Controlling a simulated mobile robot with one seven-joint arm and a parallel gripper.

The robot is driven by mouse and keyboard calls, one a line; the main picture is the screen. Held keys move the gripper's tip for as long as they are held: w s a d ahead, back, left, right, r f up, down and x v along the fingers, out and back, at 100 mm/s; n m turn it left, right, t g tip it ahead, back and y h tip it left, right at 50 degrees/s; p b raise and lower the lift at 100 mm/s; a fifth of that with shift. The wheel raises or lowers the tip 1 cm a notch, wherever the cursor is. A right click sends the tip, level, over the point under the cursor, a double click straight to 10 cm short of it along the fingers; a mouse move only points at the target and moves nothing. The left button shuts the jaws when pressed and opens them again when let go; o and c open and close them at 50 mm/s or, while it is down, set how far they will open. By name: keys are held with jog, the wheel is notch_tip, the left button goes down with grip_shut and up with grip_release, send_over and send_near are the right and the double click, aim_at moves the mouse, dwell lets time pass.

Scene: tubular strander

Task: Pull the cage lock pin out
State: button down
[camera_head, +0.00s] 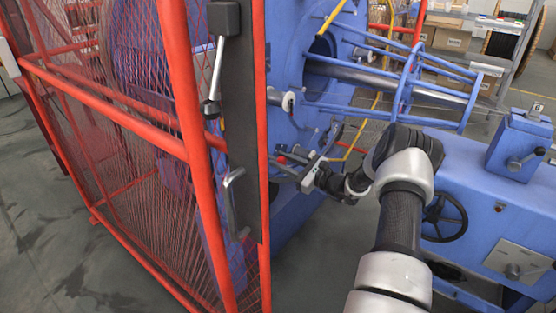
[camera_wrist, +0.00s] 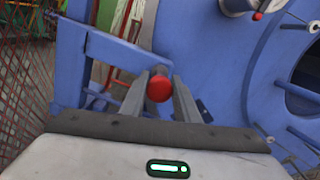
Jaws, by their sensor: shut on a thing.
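The cage lock pin shows as a round red knob (camera_wrist: 158,89) in the middle of the wrist view. My gripper (camera_wrist: 164,80) has its two grey fingers on either side of the knob and is shut on it. A blue bracket (camera_wrist: 105,48) stands just behind and to the left of the pin. The pin's shaft is mostly hidden behind the knob and fingers. In the head view my gripper (camera_head: 292,168) reaches leftward to the blue machine, close to a small red spot (camera_head: 282,159) that looks like the knob.
A red mesh guard (camera_head: 110,150) with a black handle post (camera_head: 236,120) fills the left of the head view. The blue strander cage (camera_head: 400,85) lies above my arm. A blue machine bed with a handwheel (camera_head: 445,215) is at right. Another red-tipped pin (camera_wrist: 257,16) shows above right.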

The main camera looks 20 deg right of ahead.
jog(key=shift+s+d+f, duration=0.1)
jog(key=c, duration=1.3)
grip_release()
jog(key=shift+c, duration=0.2)
jog(key=p+v, duration=0.2)
jog(key=v, duration=1.5)
jog(key=shift+s, duration=0.3)
jog(key=shift+d, duration=0.1)
